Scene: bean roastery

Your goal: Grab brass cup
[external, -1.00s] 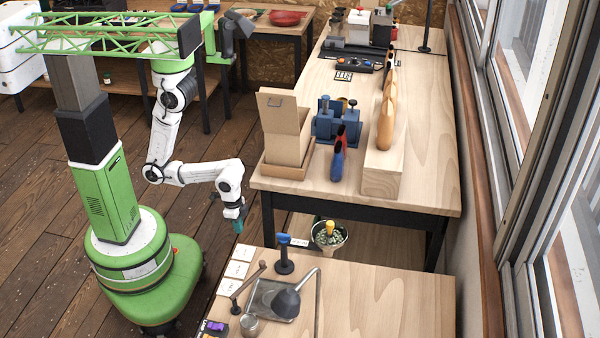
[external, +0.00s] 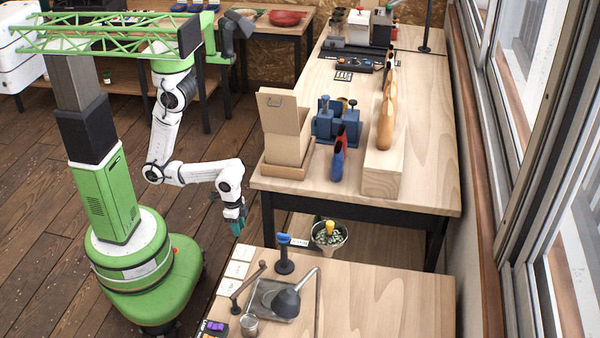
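My gripper (external: 236,227), with teal fingertips, points down beside the near table's far left corner. It is too small in view to tell whether it is open or shut. A small metal cup (external: 249,325) stands at the near table's front left; its colour looks greyish, so I cannot tell whether it is the brass cup. My gripper is apart from both.
The near table (external: 400,300) holds a metal tray with a grey spouted tool, a blue-topped tamper (external: 284,258) and a bent handle (external: 247,284). A bucket (external: 329,236) stands beyond it. The far bench (external: 425,170) carries a cardboard box (external: 285,125) and a wooden block.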

